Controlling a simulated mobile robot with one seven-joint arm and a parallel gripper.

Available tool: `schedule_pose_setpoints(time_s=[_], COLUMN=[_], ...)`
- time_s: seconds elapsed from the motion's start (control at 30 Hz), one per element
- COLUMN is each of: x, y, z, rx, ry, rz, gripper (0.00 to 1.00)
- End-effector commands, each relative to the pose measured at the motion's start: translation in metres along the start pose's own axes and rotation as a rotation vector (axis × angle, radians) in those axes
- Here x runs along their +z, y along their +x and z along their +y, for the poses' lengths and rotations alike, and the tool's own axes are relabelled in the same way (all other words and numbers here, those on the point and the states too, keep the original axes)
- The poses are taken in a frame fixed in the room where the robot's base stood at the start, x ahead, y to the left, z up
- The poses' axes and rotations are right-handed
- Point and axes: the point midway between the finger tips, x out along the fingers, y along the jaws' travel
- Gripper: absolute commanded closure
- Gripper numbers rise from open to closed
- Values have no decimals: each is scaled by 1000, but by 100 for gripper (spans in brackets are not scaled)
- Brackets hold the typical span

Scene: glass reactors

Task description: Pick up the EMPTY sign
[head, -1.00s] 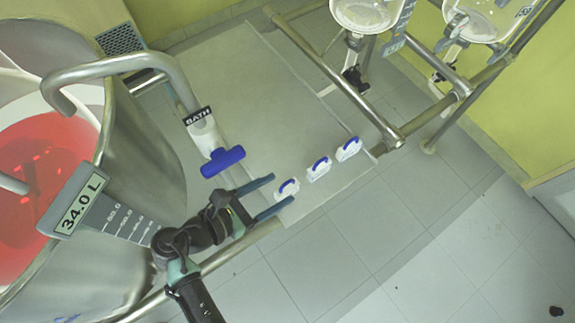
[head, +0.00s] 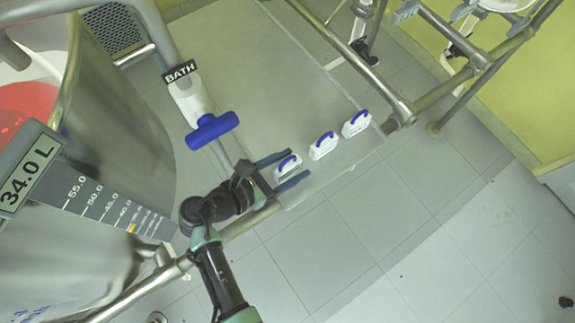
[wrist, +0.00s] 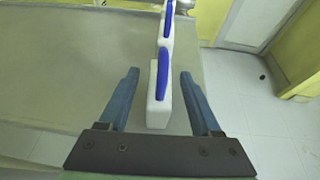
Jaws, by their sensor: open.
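Three small white signs with blue handles stand in a row on the grey shelf (head: 250,60), near its edge. They are the near sign (head: 289,170), the middle sign (head: 323,147) and the far sign (head: 356,124). No lettering on them is legible, so I cannot tell which is the EMPTY one. My gripper (head: 298,163) is open around the near sign, one finger on each side. In the wrist view, the near sign (wrist: 156,112) stands between the open fingers of my gripper (wrist: 159,72), with visible gaps on both sides. The middle sign's handle (wrist: 168,20) shows just beyond.
A large steel vessel (head: 115,130) with a 34.0 L display (head: 28,180) stands at left. A pipe labelled BATH (head: 180,72) with a blue-handled valve (head: 212,130) rises close to my gripper. A metal rail frame (head: 400,105) stands beyond the signs. Tiled floor (head: 400,220) lies open at right.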

Motion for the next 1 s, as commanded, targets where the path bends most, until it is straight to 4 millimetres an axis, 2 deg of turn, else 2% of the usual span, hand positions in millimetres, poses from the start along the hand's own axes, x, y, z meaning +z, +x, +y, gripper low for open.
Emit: schedule_pose_setpoints(time_s=[0.1,0.2,0.43,0.47,0.8,1.0], x=[0,0,0,0,0,0], y=[18,25,27,27,26,26], z=[0,0,0,0,0,0], rx=[-2,0,1,1,1,1], ry=[1,0,0,0,0,0], rz=[0,1,1,1,1,1], gripper=[35,35,35,39,100,100])
